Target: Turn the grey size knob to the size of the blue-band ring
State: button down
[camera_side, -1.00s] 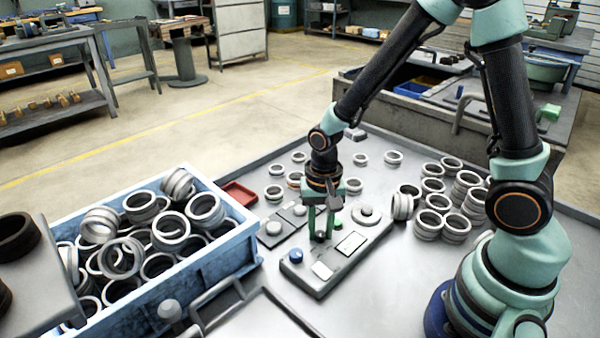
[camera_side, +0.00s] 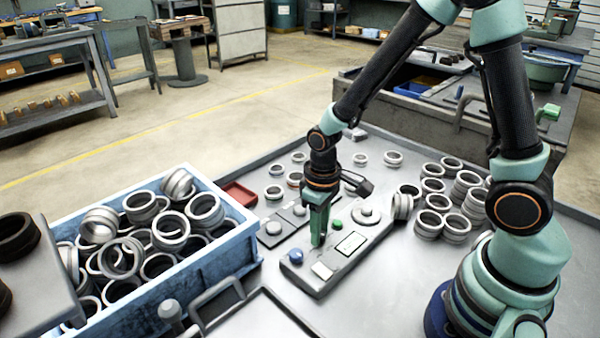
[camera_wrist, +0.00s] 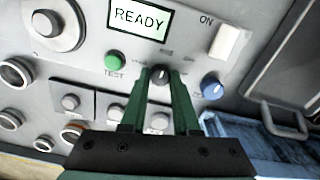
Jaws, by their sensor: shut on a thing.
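The grey size knob (camera_wrist: 160,73) is on the panel face, below the display in the wrist view. My gripper (camera_wrist: 160,80) is shut on it, one green finger on each side. In the side view my gripper (camera_side: 318,240) points straight down at the control panel (camera_side: 320,285) and hides the knob. The scale marks around the knob are too small to read. Several small rings lie behind the panel; one has an orange band (camera_wrist: 72,132).
The panel also has a green TEST button (camera_wrist: 115,62), a blue knob (camera_wrist: 212,88), a white ON switch (camera_wrist: 229,41) and a display (camera_wrist: 140,20) reading READY. A blue crate of rings (camera_side: 215,262) stands left. Ring stacks (camera_side: 432,222) stand right.

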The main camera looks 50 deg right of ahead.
jog(key=n, duration=0.6)
jog(key=shift+a, duration=0.1)
jog(key=n, duration=0.6)
dwell(0.4)
jog(key=c, duration=0.6)
grip_release()
jog(key=shift+c, duration=0.2)
jog(key=shift+r, duration=0.1)
notch_tip(320, 180, up, 12)
